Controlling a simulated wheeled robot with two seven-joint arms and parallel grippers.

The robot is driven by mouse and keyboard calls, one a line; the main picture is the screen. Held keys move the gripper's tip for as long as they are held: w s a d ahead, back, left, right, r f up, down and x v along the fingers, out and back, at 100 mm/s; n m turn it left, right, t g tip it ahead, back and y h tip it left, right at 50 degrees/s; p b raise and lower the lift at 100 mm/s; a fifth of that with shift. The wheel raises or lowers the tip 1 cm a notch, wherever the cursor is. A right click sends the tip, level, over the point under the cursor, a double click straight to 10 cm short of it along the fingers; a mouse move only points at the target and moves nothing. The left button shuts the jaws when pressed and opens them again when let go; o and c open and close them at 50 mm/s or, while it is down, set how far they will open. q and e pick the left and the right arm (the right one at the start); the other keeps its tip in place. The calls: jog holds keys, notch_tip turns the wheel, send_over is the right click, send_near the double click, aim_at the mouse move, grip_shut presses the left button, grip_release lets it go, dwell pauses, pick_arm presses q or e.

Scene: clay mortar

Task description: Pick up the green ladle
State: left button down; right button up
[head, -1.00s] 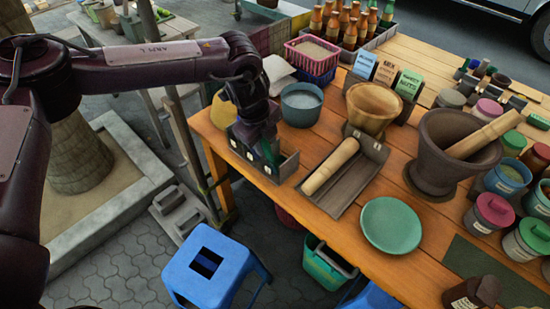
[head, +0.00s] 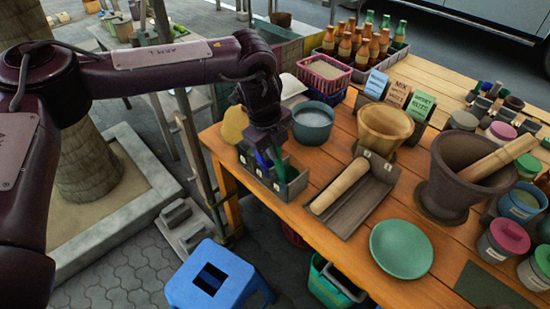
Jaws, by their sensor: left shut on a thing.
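The green ladle (head: 279,168) shows as a narrow green strip just below my left gripper (head: 268,152). The gripper points down over the grey divided box (head: 296,184) at the table's left edge and is shut on the ladle. The ladle's lower part is hidden in the box, and its top is hidden by the fingers. A blue handle (head: 262,160) stands close beside it in the same box. My right gripper is not in view.
A teal bowl (head: 313,123) and pink basket (head: 325,73) stand behind the box. A grey tray (head: 362,208) with a wooden roller, a clay mortar (head: 447,190) and a green plate (head: 401,247) lie to the right. A blue stool (head: 214,274) stands below.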

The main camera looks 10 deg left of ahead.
pick_arm(q)
jog(key=w+d+r+v, duration=0.1)
jog(key=w+d+v, duration=0.1)
jog(key=v, duration=1.4)
jog(key=shift+w+b, duration=0.3)
jog(key=shift+w, duration=0.2)
jog(key=c, duration=2.1)
grip_release()
grip_shut()
